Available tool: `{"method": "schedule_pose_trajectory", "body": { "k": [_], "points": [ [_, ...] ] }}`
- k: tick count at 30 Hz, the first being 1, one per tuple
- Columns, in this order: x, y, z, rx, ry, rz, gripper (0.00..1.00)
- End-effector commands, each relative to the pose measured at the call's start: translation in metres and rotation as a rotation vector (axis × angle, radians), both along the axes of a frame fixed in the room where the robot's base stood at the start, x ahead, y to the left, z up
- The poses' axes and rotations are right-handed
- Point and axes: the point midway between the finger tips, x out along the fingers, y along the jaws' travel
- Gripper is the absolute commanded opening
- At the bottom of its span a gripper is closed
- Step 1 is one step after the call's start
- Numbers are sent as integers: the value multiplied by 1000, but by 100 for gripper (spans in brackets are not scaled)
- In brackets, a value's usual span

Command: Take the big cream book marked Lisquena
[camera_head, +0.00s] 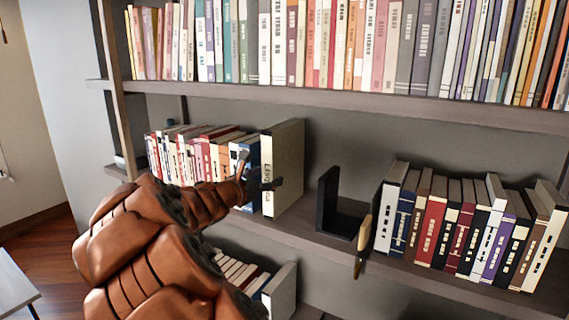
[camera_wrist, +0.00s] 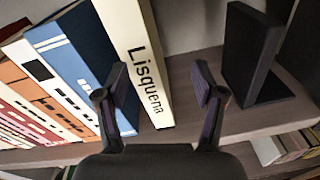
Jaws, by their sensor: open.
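The big cream book marked Lisquena (camera_head: 287,165) stands upright at the right end of a row on the middle shelf. Its lettered spine (camera_wrist: 150,75) faces me in the wrist view. My gripper (camera_head: 261,172) is open in front of that spine. In the wrist view my gripper (camera_wrist: 159,82) has one finger on each side of the spine. The left finger overlaps the neighbouring blue book, and the right finger is over the free space beside the cream book. I cannot tell whether either finger touches the book.
A blue and white book (camera_wrist: 75,70) stands directly left of the cream one. A black bookend (camera_head: 328,205) stands to the right across a bare stretch of shelf (camera_head: 290,228). Another row of books (camera_head: 435,220) follows further right. A full shelf (camera_head: 330,100) runs above.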

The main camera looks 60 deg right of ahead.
Motion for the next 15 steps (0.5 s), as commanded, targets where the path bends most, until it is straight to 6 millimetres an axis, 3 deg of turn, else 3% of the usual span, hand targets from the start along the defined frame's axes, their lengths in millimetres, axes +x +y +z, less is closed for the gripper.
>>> {"method": "schedule_pose_trajectory", "body": {
  "k": [4, 15],
  "points": [
    [24, -16, 1, -44, 142, 61, 69],
    [23, -45, 1, -64, 190, 59, 69]
  ]
}}
